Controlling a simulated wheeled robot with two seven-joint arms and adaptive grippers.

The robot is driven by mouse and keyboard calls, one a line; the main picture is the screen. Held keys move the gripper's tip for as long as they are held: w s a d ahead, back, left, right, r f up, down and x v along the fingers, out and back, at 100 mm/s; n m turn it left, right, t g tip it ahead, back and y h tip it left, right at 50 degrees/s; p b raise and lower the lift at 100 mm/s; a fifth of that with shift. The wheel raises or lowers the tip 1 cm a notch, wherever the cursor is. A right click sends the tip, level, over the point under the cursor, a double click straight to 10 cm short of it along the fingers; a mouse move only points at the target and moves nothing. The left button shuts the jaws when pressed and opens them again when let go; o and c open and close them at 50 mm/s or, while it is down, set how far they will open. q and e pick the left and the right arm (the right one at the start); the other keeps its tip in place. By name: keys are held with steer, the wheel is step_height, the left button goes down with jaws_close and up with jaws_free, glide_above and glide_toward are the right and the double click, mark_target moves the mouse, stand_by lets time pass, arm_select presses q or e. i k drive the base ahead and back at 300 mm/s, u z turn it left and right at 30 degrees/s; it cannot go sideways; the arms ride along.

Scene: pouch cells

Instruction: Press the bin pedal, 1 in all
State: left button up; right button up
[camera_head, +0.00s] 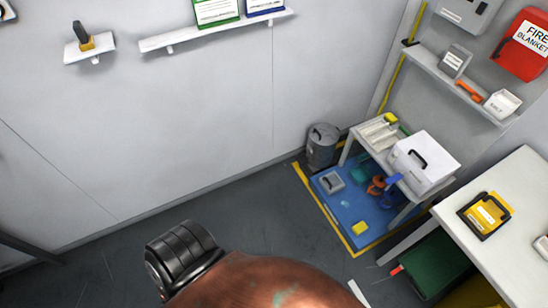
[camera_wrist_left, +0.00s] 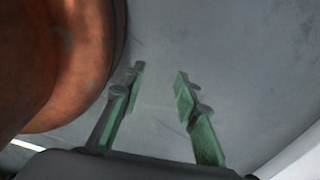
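The bin is a dark grey round can (camera_head: 322,147) with a lid and a handle on top. It stands upright on the floor against the wall, at the left end of a small white bench in the head view. Its lid looks shut. I cannot make out the pedal at this size. My left gripper (camera_wrist_left: 160,74) shows in the left wrist view, with its two green-padded fingers apart and nothing between them. Neither gripper's fingers show in the head view, so I cannot place them against the bin. The right gripper is not in view.
A blue mat (camera_head: 352,208) with yellow edging and several small items lies beside the bin. The white bench (camera_head: 357,135) carries a white box (camera_head: 425,162). A white table (camera_head: 520,235) stands at the right, with a green container (camera_head: 440,264) below. The grey floor (camera_head: 250,215) left of the mat is clear.

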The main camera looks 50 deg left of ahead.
mark_target(303, 160)
steer(key=u, duration=1.25)
